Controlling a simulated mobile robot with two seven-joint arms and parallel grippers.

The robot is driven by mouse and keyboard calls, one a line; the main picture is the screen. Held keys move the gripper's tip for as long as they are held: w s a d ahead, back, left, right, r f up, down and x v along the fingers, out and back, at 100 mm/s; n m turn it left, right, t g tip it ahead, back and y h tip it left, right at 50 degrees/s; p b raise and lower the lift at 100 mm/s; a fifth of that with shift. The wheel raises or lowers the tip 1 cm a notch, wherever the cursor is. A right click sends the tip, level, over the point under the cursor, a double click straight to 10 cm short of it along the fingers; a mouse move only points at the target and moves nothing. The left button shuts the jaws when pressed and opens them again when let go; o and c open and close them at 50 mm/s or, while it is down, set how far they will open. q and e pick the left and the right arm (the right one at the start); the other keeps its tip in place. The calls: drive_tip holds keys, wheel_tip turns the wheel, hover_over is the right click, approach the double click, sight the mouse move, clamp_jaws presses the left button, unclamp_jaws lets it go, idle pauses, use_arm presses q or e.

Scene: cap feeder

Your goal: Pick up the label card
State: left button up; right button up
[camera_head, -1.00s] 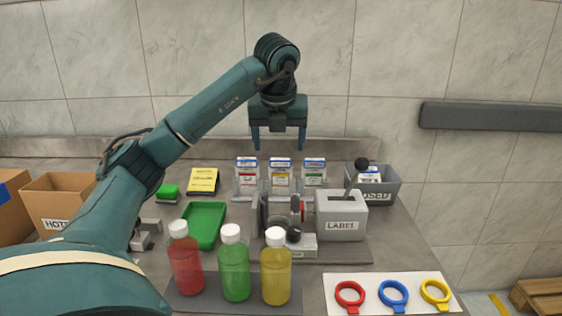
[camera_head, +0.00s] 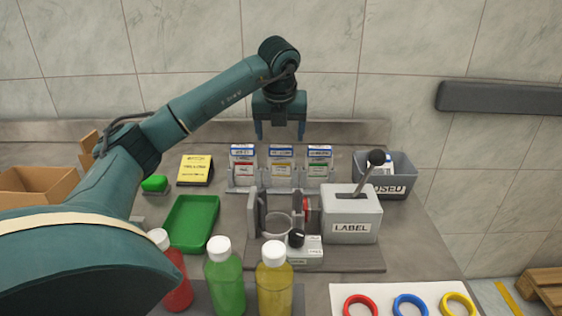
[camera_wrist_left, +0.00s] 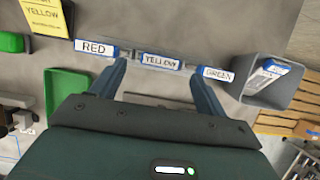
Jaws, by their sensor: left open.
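Three label cards with blue-edged tops stand in a row of holders: the red one (camera_head: 243,152), the yellow one (camera_head: 281,152) and the green one (camera_head: 319,153). The wrist view shows their tops reading RED (camera_wrist_left: 96,48), YELLOW (camera_wrist_left: 160,62) and GREEN (camera_wrist_left: 218,75). My left gripper (camera_head: 280,136) is open and empty, above the row with its fingers pointing down. In the wrist view its fingertips (camera_wrist_left: 160,67) lie on either side of the YELLOW top. I cannot tell the exact height gap. My right gripper is not in view.
A grey bin (camera_head: 402,162) marked USED, with a card inside, stands right of the row. The LABEL machine (camera_head: 350,227) with its lever stands in front. A yellow note (camera_head: 196,169), green tray (camera_head: 192,223) and bottles (camera_head: 224,275) are nearby.

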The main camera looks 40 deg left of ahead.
sight(281, 147)
use_arm(q)
drive_tip(key=shift+x, duration=3.05)
drive_tip(key=shift+s+d, duration=0.1)
drive_tip(key=shift+d, duration=0.05)
drive_tip(key=shift+c, duration=0.5)
drive_tip(key=c, duration=0.6)
drive_tip(key=shift+c, duration=0.2)
